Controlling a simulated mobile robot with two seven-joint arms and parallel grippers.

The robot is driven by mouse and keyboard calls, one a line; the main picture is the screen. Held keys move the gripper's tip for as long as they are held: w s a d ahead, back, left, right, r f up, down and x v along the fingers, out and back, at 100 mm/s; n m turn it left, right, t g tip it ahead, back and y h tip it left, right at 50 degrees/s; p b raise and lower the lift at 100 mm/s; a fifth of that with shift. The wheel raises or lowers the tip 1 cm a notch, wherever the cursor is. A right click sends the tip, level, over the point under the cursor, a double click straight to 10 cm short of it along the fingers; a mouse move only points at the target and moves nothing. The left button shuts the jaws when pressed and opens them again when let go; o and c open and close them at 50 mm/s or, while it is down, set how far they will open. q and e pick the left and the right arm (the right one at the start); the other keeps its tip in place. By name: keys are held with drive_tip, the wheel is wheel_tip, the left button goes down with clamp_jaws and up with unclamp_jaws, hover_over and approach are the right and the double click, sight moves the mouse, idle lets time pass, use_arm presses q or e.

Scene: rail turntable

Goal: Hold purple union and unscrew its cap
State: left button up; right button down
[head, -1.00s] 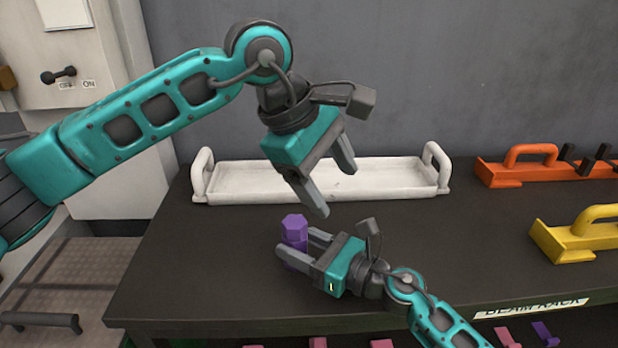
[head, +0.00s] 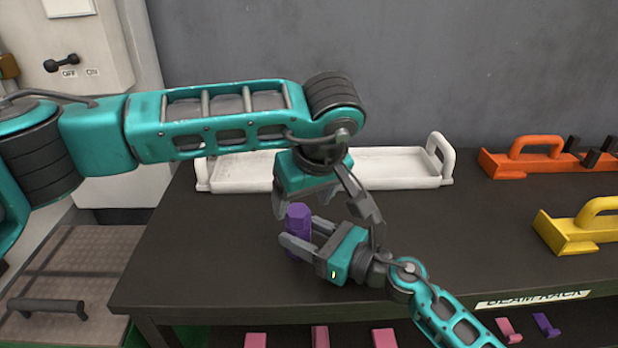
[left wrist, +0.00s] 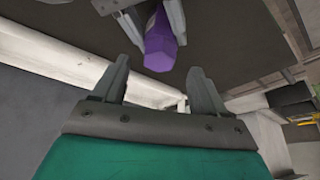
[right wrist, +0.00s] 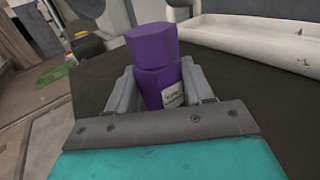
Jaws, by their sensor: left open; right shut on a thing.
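The purple union (head: 298,240) stands upright at the front left of the dark table, with its hexagonal cap (head: 298,213) on top. In the right wrist view the cap (right wrist: 151,45) sits above a body (right wrist: 160,88) with a white label. My right gripper (head: 302,246) is shut on the body, below the cap. My left gripper (head: 327,213) is open and empty, pointing down just above and behind the cap. In the left wrist view the cap (left wrist: 160,54) lies beyond the open fingertips (left wrist: 163,66), apart from them.
A white tray with handles (head: 398,166) stands behind on the table (head: 220,262). An orange holder (head: 525,162) and a yellow one (head: 575,236) are at right. Pink pieces (head: 384,338) and a purple piece (head: 546,324) show below the front edge.

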sight(300, 210)
use_arm(q)
drive_tip(key=shift+x, duration=2.1)
drive_tip(key=c, duration=1.2)
drive_tip(key=n, duration=0.2)
drive_tip(key=n+g+y, duration=0.1)
drive_tip(key=n, duration=0.1)
drive_tip(key=shift+w+d+n+y, duration=0.15)
drive_tip(key=shift+n+y, duration=0.15)
drive_tip(key=shift+n, duration=0.7)
drive_tip(key=n+g+y, duration=0.1)
drive_tip(key=n, duration=0.2)
drive_tip(key=shift+w+g, duration=0.1)
drive_tip(key=shift+g, duration=0.2)
drive_tip(key=shift+w+n+g, duration=0.1)
drive_tip(key=shift+n+g, duration=0.4)
drive_tip(key=shift+n, duration=1)
